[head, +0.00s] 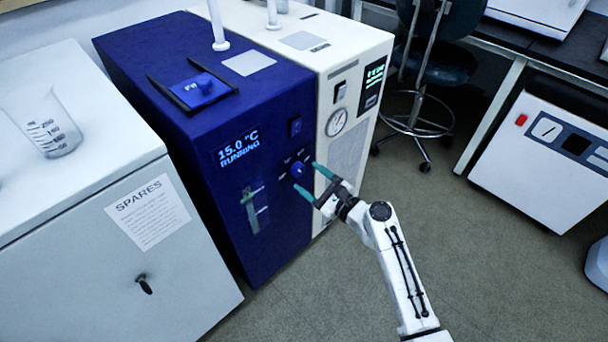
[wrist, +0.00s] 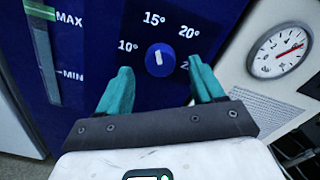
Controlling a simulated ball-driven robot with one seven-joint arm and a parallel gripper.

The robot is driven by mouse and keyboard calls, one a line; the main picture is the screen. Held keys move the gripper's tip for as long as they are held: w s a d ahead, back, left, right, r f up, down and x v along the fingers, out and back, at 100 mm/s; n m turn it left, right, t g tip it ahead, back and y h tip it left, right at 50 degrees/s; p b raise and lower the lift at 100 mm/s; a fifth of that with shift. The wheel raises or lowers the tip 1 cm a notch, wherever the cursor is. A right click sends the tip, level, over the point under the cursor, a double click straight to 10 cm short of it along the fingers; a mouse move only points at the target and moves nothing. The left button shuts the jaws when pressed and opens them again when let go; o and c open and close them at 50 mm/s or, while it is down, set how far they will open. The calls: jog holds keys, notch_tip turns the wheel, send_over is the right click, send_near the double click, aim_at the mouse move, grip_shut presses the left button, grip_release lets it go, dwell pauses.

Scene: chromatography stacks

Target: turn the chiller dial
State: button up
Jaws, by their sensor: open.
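The chiller (head: 200,130) is a dark blue cabinet whose display reads 15.0 °C RUNNING. Its dial (head: 300,172) is a round blue knob on the front panel. In the wrist view the dial (wrist: 160,60) carries a white mark that points roughly upward, near the 15° label. Labels for 10° and 20° stand to either side, and a further label at lower right is partly hidden by a finger. My gripper (head: 309,177) is open with teal fingers. In the wrist view my gripper (wrist: 160,88) has one finger to each side below the dial, with no clear contact.
A level gauge (wrist: 48,55) with MAX and MIN marks is left of the dial. A white unit with a pressure gauge (head: 336,122) adjoins the chiller at right. A grey SPARES cabinet (head: 90,270) stands at left, bearing a beaker (head: 45,125).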

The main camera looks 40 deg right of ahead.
aim_at(301, 172)
jog(key=shift+w, duration=1.55)
jog(key=c, duration=1)
